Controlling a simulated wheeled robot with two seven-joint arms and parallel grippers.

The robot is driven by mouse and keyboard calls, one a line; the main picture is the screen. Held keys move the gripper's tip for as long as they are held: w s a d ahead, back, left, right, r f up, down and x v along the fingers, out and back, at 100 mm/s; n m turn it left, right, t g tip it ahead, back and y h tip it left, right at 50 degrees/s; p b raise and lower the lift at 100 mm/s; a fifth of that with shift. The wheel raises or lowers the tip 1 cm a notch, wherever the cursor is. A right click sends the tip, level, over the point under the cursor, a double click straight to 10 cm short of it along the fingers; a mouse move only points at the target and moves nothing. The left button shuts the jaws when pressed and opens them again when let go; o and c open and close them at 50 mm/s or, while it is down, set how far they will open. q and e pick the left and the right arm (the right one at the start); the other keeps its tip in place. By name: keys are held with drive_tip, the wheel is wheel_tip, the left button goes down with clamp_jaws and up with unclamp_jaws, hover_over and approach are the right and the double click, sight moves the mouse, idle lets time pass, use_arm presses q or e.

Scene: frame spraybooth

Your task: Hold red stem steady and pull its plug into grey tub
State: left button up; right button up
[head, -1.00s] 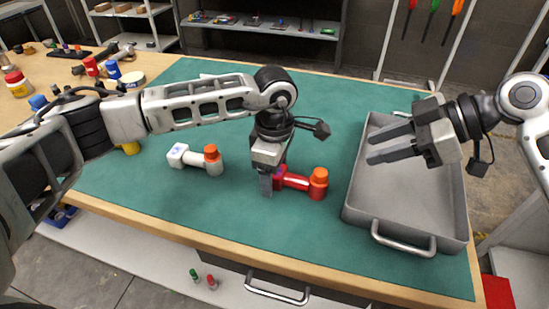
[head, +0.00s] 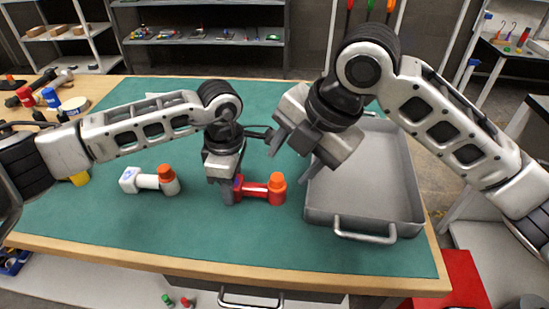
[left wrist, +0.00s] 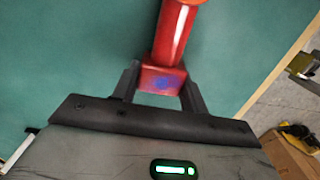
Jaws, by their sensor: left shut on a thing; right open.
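The red stem (head: 257,191) lies on the green mat with an orange plug (head: 277,187) at its right end. My left gripper (head: 228,192) is shut on the stem's left end; in the left wrist view the red stem (left wrist: 170,45) has its square end, with a blue mark, between the two fingers. The plug (left wrist: 188,2) shows only at that view's top edge. My right gripper (head: 292,148) is open and empty, above and to the right of the plug, its fingers pointing down-left. The grey tub (head: 408,212) stands right of the stem, partly hidden by my right gripper.
A white stem (head: 147,181) with an orange plug (head: 167,178) lies on the mat to the left. Several small bottles stand at the bench's far left. The mat (head: 190,235) is clear in front of the stems.

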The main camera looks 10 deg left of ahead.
sight(277, 178)
drive_tip(key=w+a+f+n+t+h, duration=0.1)
drive_tip(key=f+n, duration=0.1)
drive_tip(key=f, duration=0.1)
drive_tip(key=w+a+f+n+t+h, duration=0.1)
drive_tip(key=f+n, duration=0.2)
drive_tip(key=w+a+f+n+t+h, duration=0.1)
drive_tip(key=f+n+t, duration=0.1)
drive_tip(key=n, duration=0.1)
drive_tip(key=shift+w+f, duration=0.4)
clamp_jaws()
idle(0.4)
drive_tip(key=shift+r, duration=0.75)
